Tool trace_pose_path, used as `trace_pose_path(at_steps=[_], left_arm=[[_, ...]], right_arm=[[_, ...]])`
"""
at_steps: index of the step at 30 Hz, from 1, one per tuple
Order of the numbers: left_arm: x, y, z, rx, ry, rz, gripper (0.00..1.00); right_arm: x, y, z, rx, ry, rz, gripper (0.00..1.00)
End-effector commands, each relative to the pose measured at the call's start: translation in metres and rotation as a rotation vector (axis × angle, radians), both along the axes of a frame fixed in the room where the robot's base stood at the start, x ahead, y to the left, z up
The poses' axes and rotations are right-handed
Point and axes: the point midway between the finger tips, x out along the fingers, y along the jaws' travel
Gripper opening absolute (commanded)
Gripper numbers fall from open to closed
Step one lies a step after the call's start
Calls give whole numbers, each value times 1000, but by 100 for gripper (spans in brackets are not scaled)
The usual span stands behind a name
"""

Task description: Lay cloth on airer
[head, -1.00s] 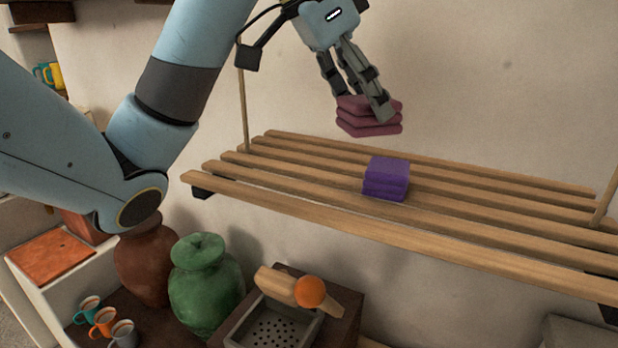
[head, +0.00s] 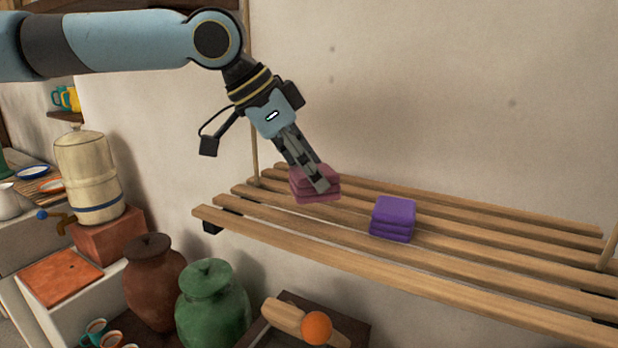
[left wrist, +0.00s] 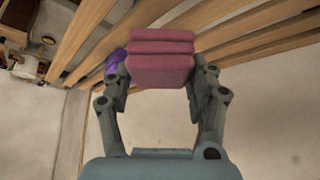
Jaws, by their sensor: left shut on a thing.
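A folded pink cloth (head: 316,187) is at the left part of the slatted wooden airer (head: 400,257). My left gripper (head: 322,182) is shut on it from above. In the left wrist view the pink cloth (left wrist: 161,62) sits between the two fingers (left wrist: 160,85), with the slats close beyond it. I cannot tell whether its underside touches the slats. A folded purple cloth (head: 393,219) lies on the airer to the right of the pink one, with a gap between them. It shows partly behind the left finger in the left wrist view (left wrist: 115,58). My right gripper is not in view.
The airer's right half is bare. Upright rods (head: 252,120) stand at its ends, against a plain wall. Below are a green jar (head: 212,305), a brown jar (head: 153,283) and an orange ball (head: 316,328). A beige water container (head: 88,175) stands at left.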

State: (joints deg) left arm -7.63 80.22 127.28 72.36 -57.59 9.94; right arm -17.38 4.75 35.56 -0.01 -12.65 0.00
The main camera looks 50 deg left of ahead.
Motion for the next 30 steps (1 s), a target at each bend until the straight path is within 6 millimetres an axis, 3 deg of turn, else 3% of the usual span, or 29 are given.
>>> trace_pose_path(at_steps=[9,21,22,27,30], left_arm=[[0,-1,-39,-6,-2,1,22],[0,0,-44,-2,-1,0,22],[0,0,-44,-2,-1,0,60],[0,0,-43,-1,0,-1,81],[0,0,-43,0,-1,0,81]], right_arm=[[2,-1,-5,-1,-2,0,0],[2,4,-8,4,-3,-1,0],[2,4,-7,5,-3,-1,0],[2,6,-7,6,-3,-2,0],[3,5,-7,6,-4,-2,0]])
